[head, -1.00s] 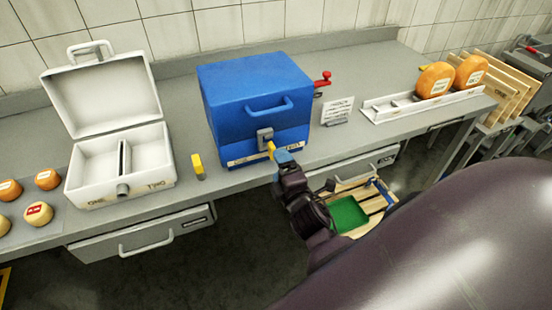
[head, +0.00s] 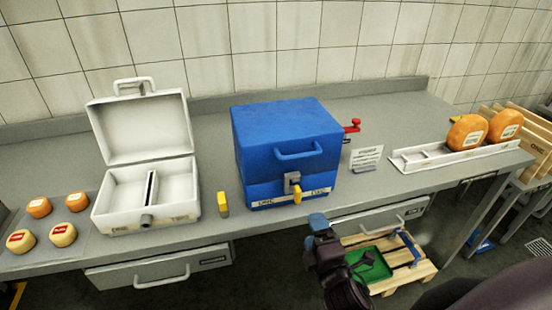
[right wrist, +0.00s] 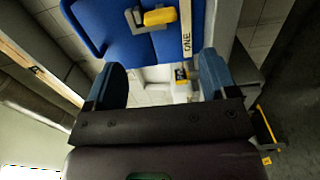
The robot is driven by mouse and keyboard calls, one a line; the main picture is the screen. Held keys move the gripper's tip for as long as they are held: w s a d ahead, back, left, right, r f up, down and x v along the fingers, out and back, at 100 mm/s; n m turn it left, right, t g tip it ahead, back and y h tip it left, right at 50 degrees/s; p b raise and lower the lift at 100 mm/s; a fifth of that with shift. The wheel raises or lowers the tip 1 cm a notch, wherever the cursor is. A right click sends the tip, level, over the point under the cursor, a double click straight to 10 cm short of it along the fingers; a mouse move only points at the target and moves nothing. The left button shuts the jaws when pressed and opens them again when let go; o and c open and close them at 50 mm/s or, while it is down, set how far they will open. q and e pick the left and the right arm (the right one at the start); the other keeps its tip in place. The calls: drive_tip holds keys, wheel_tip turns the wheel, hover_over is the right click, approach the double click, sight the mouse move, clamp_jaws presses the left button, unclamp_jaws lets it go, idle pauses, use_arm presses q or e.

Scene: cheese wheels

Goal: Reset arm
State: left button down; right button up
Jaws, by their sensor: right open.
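My right gripper (head: 318,222) is in front of the counter's front edge, below and to the right of the latch on the blue box. In the right wrist view its two blue fingertips (right wrist: 163,78) stand apart with nothing between them. The blue box (head: 285,135) is closed on the counter. Its yellow latch handle (head: 297,193) hangs down at the front and also shows in the right wrist view (right wrist: 160,17), beyond the fingers and apart from them. My left gripper is not in view.
An open white case (head: 145,175) stands left on the counter (head: 215,260), near several small cheeses. A white rack (head: 470,155) holds two large cheeses on the right. A pallet with a green tray (head: 372,264) is low beside my arm.

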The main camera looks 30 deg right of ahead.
drive_tip(key=s+a+f+m+g+y, duration=0.1)
drive_tip(key=s+f+m+g+y, duration=0.1)
drive_tip(key=f+m, duration=0.5)
drive_tip(key=s+a+f+m+g+y, duration=0.1)
drive_tip(key=s+f+m+g+y, duration=0.1)
drive_tip(key=s+f+m, duration=0.4)
drive_tip(key=shift+s+f+m+g, duration=0.3)
drive_tip(key=shift+f+m+g, duration=0.25)
drive_tip(key=shift+g, duration=0.35)
